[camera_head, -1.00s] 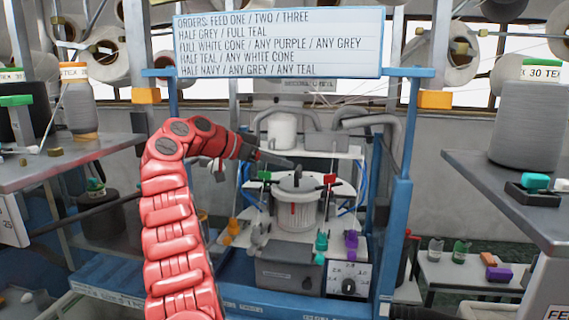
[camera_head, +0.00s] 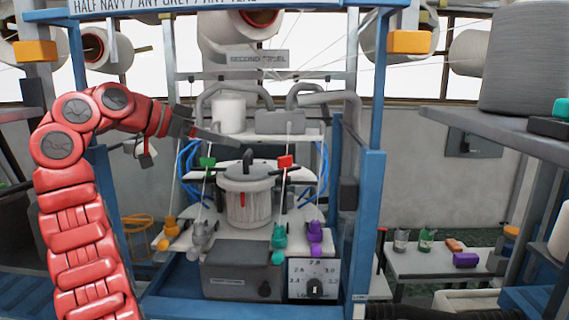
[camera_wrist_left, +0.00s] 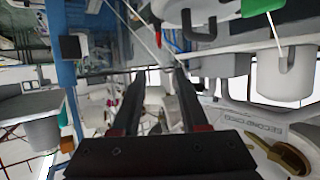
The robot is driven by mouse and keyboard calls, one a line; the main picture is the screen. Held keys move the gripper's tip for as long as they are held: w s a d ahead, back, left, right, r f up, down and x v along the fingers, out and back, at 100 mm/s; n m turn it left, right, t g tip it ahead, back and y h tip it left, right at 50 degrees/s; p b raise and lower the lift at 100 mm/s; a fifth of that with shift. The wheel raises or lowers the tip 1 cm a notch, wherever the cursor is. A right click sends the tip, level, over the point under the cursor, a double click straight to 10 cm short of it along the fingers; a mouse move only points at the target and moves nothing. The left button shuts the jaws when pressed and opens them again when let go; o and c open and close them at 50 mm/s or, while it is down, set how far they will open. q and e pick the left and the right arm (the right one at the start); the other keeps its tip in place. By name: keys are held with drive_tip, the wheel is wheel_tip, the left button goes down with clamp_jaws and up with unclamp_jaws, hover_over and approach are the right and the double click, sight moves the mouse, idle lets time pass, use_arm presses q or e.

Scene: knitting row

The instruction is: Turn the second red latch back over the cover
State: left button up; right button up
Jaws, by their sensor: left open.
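A grey drum with a lid-like cover (camera_head: 247,177) and a dark handle stands mid-machine on a white plate. A narrow red strip (camera_head: 242,200) runs down its front. A red tab (camera_head: 285,161) stands on a thin rod at its right, and a green tab (camera_head: 207,162) on a rod at its left. I cannot tell which red piece is the second latch. My left gripper (camera_head: 218,138) is up and left of the cover, apart from it. In the left wrist view its two dark fingers (camera_wrist_left: 158,82) are apart with nothing held. My right gripper is out of view.
Yellow, grey, teal (camera_head: 279,238) and purple (camera_head: 315,238) pegs line the plate's front. A dial panel (camera_head: 314,280) sits below. Blue posts (camera_head: 368,200) flank the machine, and grey pipes (camera_head: 330,98) pass behind the cover. Thin threads hang down at both sides.

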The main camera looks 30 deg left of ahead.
sight(283, 157)
use_arm(q)
drive_tip(key=p+x, duration=0.6)
drive_tip(key=x, duration=1)
drive_tip(key=shift+d+r+p, duration=0.1)
drive_tip(key=shift+d+p, duration=0.05)
drive_tip(key=shift+p, duration=0.15)
drive_tip(key=shift+w+d+f, duration=0.15)
drive_tip(key=shift+w+f, duration=0.15)
drive_tip(key=shift+w, duration=0.15)
clamp_jaws()
